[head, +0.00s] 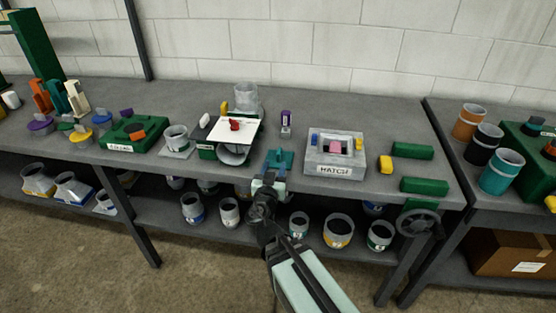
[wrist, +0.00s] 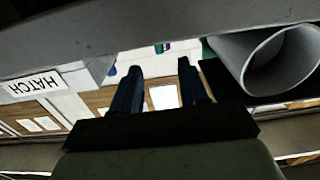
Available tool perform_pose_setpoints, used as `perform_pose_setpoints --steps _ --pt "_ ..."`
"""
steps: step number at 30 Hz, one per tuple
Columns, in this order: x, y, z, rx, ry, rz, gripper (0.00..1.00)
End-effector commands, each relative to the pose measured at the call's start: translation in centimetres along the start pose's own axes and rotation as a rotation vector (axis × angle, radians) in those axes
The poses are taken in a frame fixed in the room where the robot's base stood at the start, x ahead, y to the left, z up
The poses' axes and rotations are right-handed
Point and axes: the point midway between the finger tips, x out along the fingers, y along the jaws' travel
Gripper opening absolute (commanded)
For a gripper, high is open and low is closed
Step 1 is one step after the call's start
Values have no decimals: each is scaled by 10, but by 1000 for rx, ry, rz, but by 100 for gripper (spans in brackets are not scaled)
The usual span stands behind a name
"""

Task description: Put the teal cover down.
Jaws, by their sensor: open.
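My gripper (head: 280,158) is open at the front edge of the bench, between the grey HATCH box and the grey duct pieces. Its two dark teal-blue fingers also show in the wrist view (wrist: 159,90), apart, with nothing held between them. I cannot pick out a teal cover for certain. A teal upright piece (head: 71,96) stands at the far left of the bench, and a teal cylinder (head: 496,177) stands on the right bench. The grey HATCH box (head: 318,158) has a pink piece in its top opening; it also shows in the wrist view (wrist: 75,73).
A white plate (head: 220,131) with a red handle lies over a green-based box left of my gripper. A wide grey duct mouth (wrist: 262,65) is close by. A purple piece (head: 286,118) stands behind. Green blocks (head: 424,187) lie right. Several containers fill the lower shelf.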

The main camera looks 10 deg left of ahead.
Motion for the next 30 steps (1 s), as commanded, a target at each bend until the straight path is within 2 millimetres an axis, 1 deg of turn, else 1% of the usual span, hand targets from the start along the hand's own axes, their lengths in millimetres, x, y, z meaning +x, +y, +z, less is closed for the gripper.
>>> perform_pose_setpoints --steps 8,14,21,26,30 --pt "1 0 0 0 0 0 44" --pt "5 0 0 0 0 1 44" --pt "26 -1 0 0 0 2 44" --pt "34 -1 0 0 0 0 44" --pt "50 0 0 -1 0 3 44"
